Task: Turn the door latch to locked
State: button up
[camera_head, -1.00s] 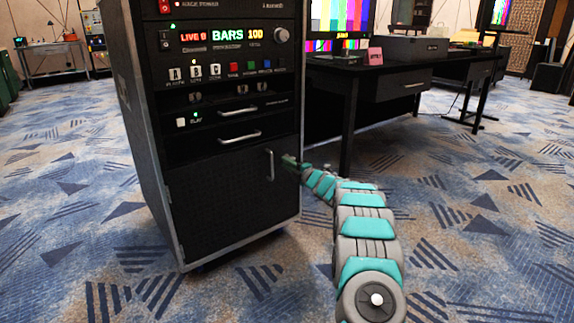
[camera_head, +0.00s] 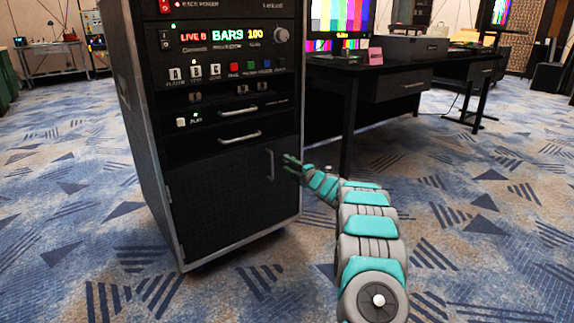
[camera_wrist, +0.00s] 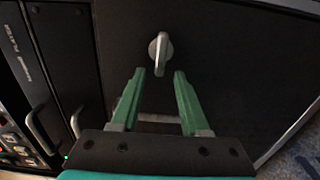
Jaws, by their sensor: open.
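The door latch (camera_wrist: 160,52) is a small silvery turn knob on the black cabinet door (camera_wrist: 225,65) in the wrist view. Its lever lies along the picture's vertical, its narrow end towards my gripper. I cannot make out the latch in the head view. My gripper (camera_wrist: 159,74) has two green fingers, spread open and empty, with the lever's end near the gap between their tips. It also shows in the head view (camera_head: 291,164), just right of the door's handle. Whether a finger touches the door or latch I cannot tell.
The door's bar handle (camera_head: 270,165) is close to my gripper; in the wrist view a bar shows behind the fingers. Drawers with handles (camera_head: 240,136) sit above the door. A black desk (camera_head: 348,110) stands to the right. Patterned carpet (camera_head: 470,220) is clear around the rack.

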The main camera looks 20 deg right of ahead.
jog(key=v, duration=0.6)
jog(key=shift+s, duration=0.3)
jog(key=shift+d, duration=0.1)
jog(key=s+a+r+m+g+h, duration=0.45)
jog(key=s+r+m+h, duration=0.2)
jog(key=s+m, duration=0.4)
jog(key=s+a+f+m+g+y, duration=0.15)
jog(key=s+a+m+g, duration=0.45)
jog(key=s, duration=1.2)
jog(key=s+a+f+m+g, duration=0.15)
jog(key=s+a+g, duration=0.25)
jog(key=s+a, duration=0.95)
jog(key=s+a+f+m+g, duration=0.3)
jog(key=s+g, duration=0.2)
jog(key=s, duration=1.8)
notch_tip(320, 180, up, 15)
jog(key=p, duration=1.5)
jog(key=shift+d+f, duration=0.2)
jog(key=shift+d, duration=0.1)
